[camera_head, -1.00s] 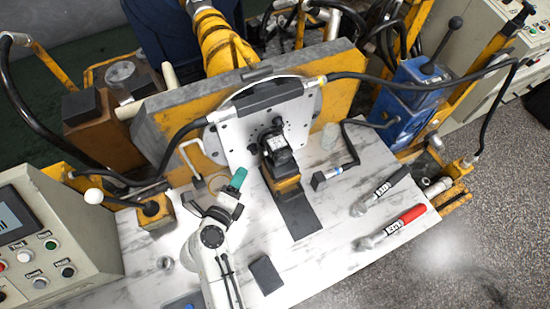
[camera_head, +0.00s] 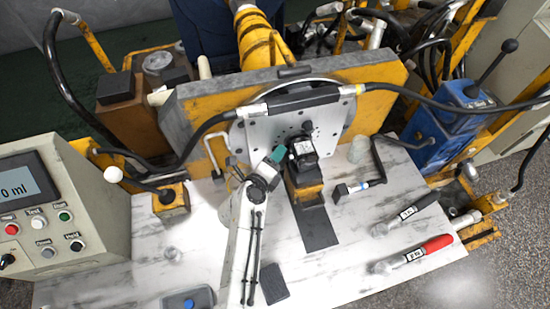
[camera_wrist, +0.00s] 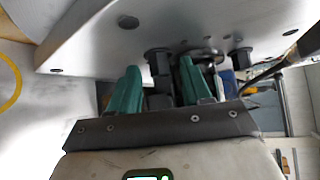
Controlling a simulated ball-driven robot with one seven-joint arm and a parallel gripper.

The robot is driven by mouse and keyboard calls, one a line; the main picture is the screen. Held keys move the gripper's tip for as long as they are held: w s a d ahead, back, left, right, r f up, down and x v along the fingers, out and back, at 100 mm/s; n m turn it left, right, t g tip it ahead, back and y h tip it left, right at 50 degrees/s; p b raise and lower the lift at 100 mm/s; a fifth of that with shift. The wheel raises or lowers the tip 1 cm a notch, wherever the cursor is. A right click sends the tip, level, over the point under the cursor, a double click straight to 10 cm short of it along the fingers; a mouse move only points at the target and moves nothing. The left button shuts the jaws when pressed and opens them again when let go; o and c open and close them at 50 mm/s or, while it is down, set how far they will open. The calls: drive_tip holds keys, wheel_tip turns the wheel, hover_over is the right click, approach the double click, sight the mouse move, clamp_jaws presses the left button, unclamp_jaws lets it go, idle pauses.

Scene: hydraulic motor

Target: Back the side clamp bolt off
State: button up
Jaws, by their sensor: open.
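The black hydraulic motor (camera_head: 303,148) sits on a yellow and black support in front of the pale round plate (camera_head: 262,130). In the wrist view, the plate (camera_wrist: 190,22) spans the top. A dark bolt head (camera_wrist: 158,57) shows beyond the gap between my fingers, and another (camera_wrist: 240,58) sticks out farther right. I cannot tell for sure which is the side clamp bolt. My gripper (camera_wrist: 160,85) has green fingers, apart, with dark parts visible between and beyond them. In the head view, my gripper (camera_head: 275,156) is just left of the motor; contact is unclear.
A black-handled wrench (camera_head: 407,213) and a red-handled one (camera_head: 415,253) lie on the right of the table (camera_head: 340,270). A control box (camera_head: 60,210) stands at left. Hoses (camera_head: 205,130) run to the plate's top.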

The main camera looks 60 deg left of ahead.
clamp_jaws()
idle(0.3)
drive_tip(key=shift+f+b, duration=0.15)
drive_tip(key=shift+b, duration=0.15)
drive_tip(key=n+t+y+b, duration=0.1)
drive_tip(key=n+t+b, duration=0.1)
drive_tip(key=b, duration=0.3)
drive_tip(key=f+n+t+y+b, duration=0.1)
drive_tip(key=n+t+b, duration=0.1)
drive_tip(key=b, duration=0.4)
drive_tip(key=n+t+y+b, duration=0.1)
drive_tip(key=n+t+b, duration=0.1)
drive_tip(key=b, duration=0.4)
drive_tip(key=shift+f+n+y, duration=0.35)
drive_tip(key=shift+n+y, duration=0.05)
drive_tip(key=shift+n, duration=0.4)
drive_tip(key=shift+r, duration=0.1)
